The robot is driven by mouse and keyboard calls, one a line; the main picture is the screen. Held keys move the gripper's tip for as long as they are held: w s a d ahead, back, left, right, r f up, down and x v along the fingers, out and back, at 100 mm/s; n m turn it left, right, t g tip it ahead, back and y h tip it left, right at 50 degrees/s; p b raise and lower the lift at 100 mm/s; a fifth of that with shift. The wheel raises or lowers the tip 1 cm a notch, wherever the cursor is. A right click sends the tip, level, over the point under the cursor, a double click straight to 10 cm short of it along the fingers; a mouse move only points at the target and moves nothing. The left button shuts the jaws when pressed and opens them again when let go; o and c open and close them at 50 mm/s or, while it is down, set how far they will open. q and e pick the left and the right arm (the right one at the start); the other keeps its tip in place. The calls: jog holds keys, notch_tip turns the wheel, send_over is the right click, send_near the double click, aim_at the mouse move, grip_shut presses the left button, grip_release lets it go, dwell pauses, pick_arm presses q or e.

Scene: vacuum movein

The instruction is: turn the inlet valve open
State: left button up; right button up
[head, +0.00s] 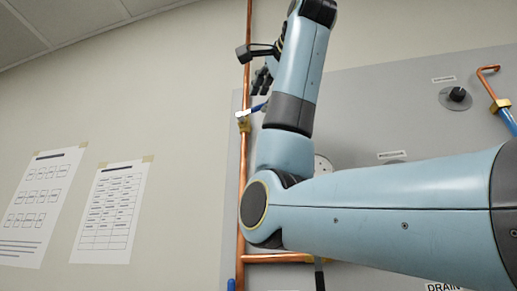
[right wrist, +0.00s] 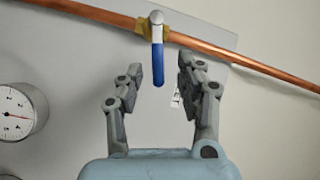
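The inlet valve shows in the right wrist view as a brass body (right wrist: 142,27) on a copper pipe, with a blue lever (right wrist: 158,62) set across the pipe. In the head view the blue lever (head: 258,107) points right from the brass fitting (head: 243,125) on the vertical pipe. My right gripper (right wrist: 159,75) is open, with the lever's end between its fingers and a gap on both sides. In the head view my right gripper (head: 262,82) is partly hidden by my right arm. My left gripper is not in view.
The copper pipe (head: 243,175) runs up the grey panel's left edge. A round gauge (right wrist: 20,112) is at left in the right wrist view. A black knob (head: 457,94) and a bent copper pipe (head: 488,84) are at right. Paper sheets (head: 108,210) hang on the left wall.

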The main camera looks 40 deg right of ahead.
aim_at(260, 106)
jog(key=p+x, duration=0.1)
jog(key=x, duration=0.3)
jog(key=shift+w+d+f, duration=0.1)
jog(key=shift+w, duration=0.05)
grip_shut()
dwell(0.4)
